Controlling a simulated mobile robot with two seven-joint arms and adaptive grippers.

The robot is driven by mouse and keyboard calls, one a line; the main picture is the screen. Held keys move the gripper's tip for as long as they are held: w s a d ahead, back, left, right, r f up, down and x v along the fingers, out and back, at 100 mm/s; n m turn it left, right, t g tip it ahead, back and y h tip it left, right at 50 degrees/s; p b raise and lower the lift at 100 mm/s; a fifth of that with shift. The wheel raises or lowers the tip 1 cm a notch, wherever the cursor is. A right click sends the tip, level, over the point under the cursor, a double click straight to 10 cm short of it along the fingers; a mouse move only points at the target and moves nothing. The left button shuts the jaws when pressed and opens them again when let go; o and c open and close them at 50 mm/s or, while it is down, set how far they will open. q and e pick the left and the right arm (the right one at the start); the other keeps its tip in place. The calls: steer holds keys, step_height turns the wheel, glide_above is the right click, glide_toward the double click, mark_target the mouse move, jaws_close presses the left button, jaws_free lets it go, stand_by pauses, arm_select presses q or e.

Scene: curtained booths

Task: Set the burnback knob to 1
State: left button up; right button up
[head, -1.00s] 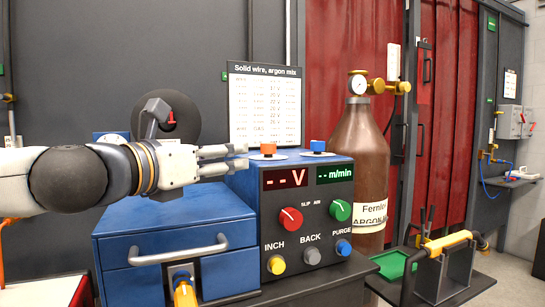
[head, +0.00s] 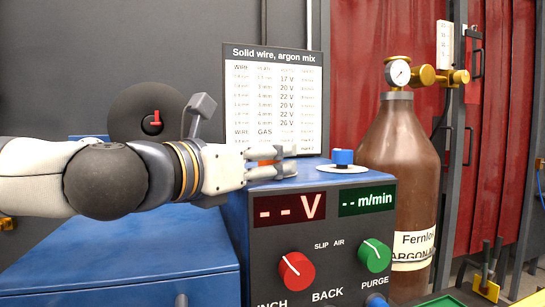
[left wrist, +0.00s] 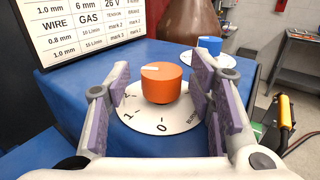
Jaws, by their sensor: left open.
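The orange burnback knob (left wrist: 161,84) stands on a white round dial plate (left wrist: 150,124) in the left wrist view. The plate shows 2, 1 and 0 along its near left side and partly hidden lettering at right. The white mark on the knob's top points left; which number it matches is unclear. My left gripper (head: 290,160) is open with its fingers on either side of the knob, apart from it in the wrist view. In the head view the fingers partly cover the orange knob (head: 264,162). My right gripper is not in view.
A blue knob (head: 342,157) stands to the right on the same blue machine top. Below are a red V display (head: 289,207), a green m/min display and red and green knobs. A settings chart (head: 272,95) stands behind; a brown gas cylinder (head: 399,150) is at right.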

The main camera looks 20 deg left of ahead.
arm_select(q)
steer(key=shift+s+r, duration=0.1)
steer(key=shift+s, duration=0.15)
steer(key=c, duration=1.2)
steer(key=shift+o, duration=0.2)
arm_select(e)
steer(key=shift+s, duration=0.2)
arm_select(q)
steer(key=shift+s+y, duration=0.1)
steer(key=shift+y, duration=0.2)
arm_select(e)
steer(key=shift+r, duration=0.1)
